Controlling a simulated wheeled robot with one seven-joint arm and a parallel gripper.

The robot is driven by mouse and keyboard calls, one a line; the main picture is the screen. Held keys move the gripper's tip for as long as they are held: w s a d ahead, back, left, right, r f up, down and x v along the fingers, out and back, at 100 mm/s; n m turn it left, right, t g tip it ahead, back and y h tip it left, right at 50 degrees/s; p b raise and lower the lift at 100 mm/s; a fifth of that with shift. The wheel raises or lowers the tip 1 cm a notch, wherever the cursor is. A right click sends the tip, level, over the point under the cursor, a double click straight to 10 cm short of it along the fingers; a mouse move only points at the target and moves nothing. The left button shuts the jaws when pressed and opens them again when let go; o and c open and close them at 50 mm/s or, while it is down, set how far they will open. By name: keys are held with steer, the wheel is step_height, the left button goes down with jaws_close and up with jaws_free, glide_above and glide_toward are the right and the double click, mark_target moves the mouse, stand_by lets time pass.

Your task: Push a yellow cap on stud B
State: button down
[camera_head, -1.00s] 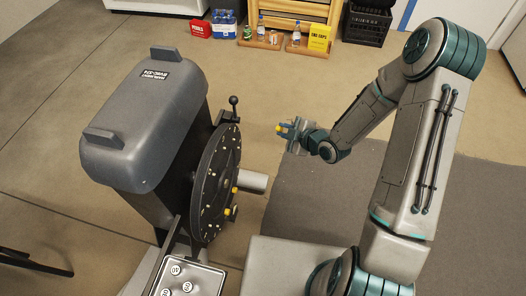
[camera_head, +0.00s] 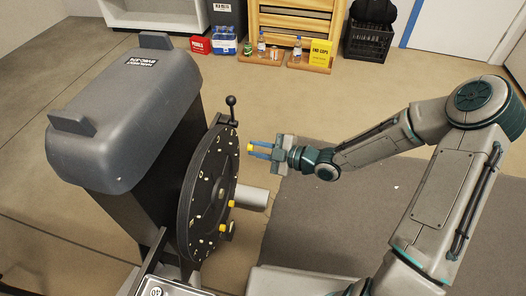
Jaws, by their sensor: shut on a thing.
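My gripper (camera_head: 260,150) is shut on a yellow cap (camera_head: 250,148) at the tips of its blue fingers. It points left at the upper right part of the black round plate (camera_head: 187,215). The held cap is close to the plate's face; a small gap seems to remain, but depth is hard to judge. The plate carries several small pale studs, and I cannot read which one is B. Two more yellow caps show lower on the plate, one at its right (camera_head: 233,204) and one below it (camera_head: 222,228).
A black ball-topped lever (camera_head: 231,101) stands at the plate's top. The grey machine housing (camera_head: 125,110) fills the left. A yellow end-caps box (camera_head: 320,51) and bottles stand at the back.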

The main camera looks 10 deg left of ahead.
steer(key=shift+w+a+b, duration=0.2)
steer(key=shift+a+b, duration=0.5)
steer(key=shift+a, duration=1.55)
steer(key=shift+a+b, duration=0.4)
steer(key=shift+a, duration=0.2)
stand_by(0.6)
steer(key=c, duration=1.3)
jaws_free()
steer(key=p, duration=0.5)
glide_toward(248, 147)
steer(key=shift+s+d+r, duration=0.15)
steer(key=shift+s+d, duration=0.1)
steer(key=shift+d, duration=0.3)
